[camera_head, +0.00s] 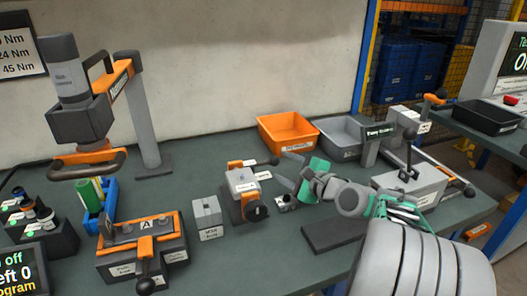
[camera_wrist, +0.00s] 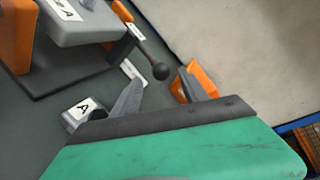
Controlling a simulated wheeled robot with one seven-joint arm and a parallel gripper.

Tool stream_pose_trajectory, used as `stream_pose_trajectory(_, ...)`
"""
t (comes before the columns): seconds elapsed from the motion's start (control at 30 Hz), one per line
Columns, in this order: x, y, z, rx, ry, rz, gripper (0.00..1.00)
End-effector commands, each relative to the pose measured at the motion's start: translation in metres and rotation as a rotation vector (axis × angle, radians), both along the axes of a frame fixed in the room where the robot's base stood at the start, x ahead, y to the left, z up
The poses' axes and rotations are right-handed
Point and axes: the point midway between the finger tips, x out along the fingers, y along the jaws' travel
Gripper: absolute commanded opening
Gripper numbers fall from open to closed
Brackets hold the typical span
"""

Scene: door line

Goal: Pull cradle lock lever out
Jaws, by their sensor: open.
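A grey and orange cradle (camera_head: 243,183) stands on the bench, left of my gripper (camera_head: 279,170). Its dark lock lever (camera_head: 268,161) sticks out to the right from the far side and ends in a black ball. In the wrist view the lever's ball (camera_wrist: 160,71) shows between the two fingertips of my gripper (camera_wrist: 166,82), seemingly just beyond them. The fingers are apart and nothing is held. The cradle body (camera_wrist: 85,22) fills the upper left there. Whether a finger touches the ball cannot be told.
A small block marked A (camera_wrist: 85,112) lies by one finger. A grey block (camera_head: 207,217) and an orange-clamped fixture (camera_head: 143,248) stand to the left. An orange bin (camera_head: 286,133) and a grey bin (camera_head: 342,136) sit behind. A dark pad (camera_head: 330,234) lies in front.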

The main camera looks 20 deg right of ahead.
Motion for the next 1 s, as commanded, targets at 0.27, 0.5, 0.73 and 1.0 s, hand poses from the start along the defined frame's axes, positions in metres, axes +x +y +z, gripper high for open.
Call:
stream_pose_trajectory(0.27,0.022,0.008,-0.007,-0.001,0.001,0.007,0.52)
stream_pose_trajectory(0.5,0.064,0.019,-0.016,0.000,0.000,0.005,0.52)
stream_pose_trajectory(0.73,0.074,0.019,-0.017,0.000,0.000,-0.001,0.52)
stream_pose_trajectory(1.0,0.074,0.019,-0.017,0.000,0.000,-0.001,0.40)
